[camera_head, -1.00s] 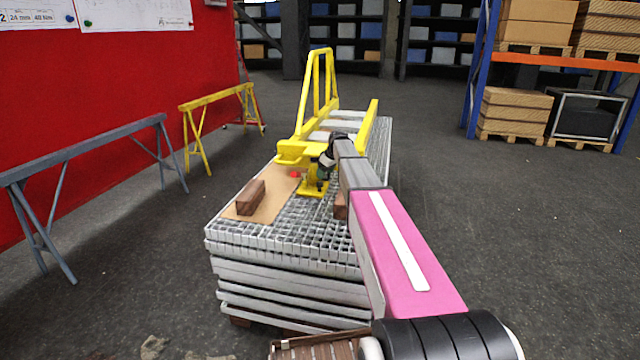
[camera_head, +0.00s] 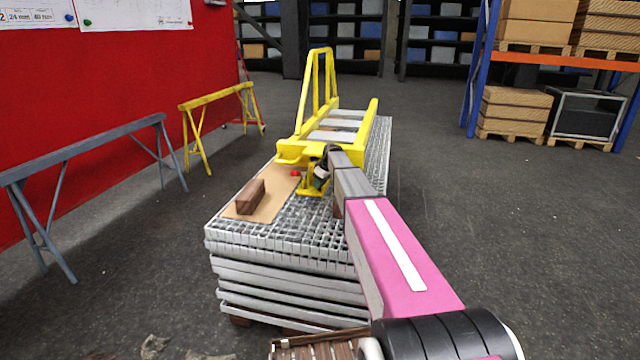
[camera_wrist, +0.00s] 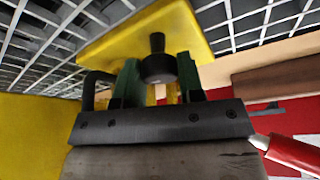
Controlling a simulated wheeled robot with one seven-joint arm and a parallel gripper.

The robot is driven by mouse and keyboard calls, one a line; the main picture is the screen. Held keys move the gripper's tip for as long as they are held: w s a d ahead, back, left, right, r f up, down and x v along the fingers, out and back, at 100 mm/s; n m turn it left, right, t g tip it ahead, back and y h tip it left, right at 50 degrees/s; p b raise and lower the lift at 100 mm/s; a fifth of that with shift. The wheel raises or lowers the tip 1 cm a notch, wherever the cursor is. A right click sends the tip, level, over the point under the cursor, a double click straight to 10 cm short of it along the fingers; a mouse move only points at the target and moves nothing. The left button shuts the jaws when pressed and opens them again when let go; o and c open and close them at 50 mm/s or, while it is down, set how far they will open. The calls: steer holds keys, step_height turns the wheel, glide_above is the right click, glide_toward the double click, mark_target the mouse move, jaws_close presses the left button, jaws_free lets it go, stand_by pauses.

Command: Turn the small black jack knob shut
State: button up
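The small black knob (camera_wrist: 158,68) shows in the wrist view, with a narrow black stem above it. My gripper (camera_wrist: 160,82) has its two green fingers on either side of the knob. The fingers look very close to its sides, but I cannot tell whether they touch it. The yellow jack (camera_head: 311,187) stands on the grating in the head view, partly hidden by my gripper (camera_head: 319,181). A yellow plate (camera_wrist: 105,48) of it seems to lie behind the knob in the wrist view. The knob cannot be made out in the head view.
The yellow boom (camera_head: 371,120) lies along the grating stack (camera_head: 290,232), beyond the jack. A brown wooden block (camera_head: 251,197) rests on a tan board (camera_head: 277,201) to the left. A red rod (camera_wrist: 293,153) shows at lower right in the wrist view.

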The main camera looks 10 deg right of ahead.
steer(key=shift+m, duration=0.4)
steer(key=m+t+h, duration=0.1)
steer(key=m, duration=0.2)
steer(key=shift+s, duration=0.1)
steer(key=m+h, duration=0.1)
steer(key=m, duration=0.3)
steer(key=shift+a+h, duration=0.1)
steer(key=shift+h, duration=0.3)
steer(key=m+h, duration=0.1)
steer(key=m, duration=0.3)
steer(key=shift+a+m+h, duration=0.1)
steer(key=shift+m+h, duration=0.3)
steer(key=shift+m+g+h, duration=0.3)
steer(key=shift+m+h, duration=0.3)
steer(key=shift+m, duration=1.3)
steer(key=o, duration=0.9)
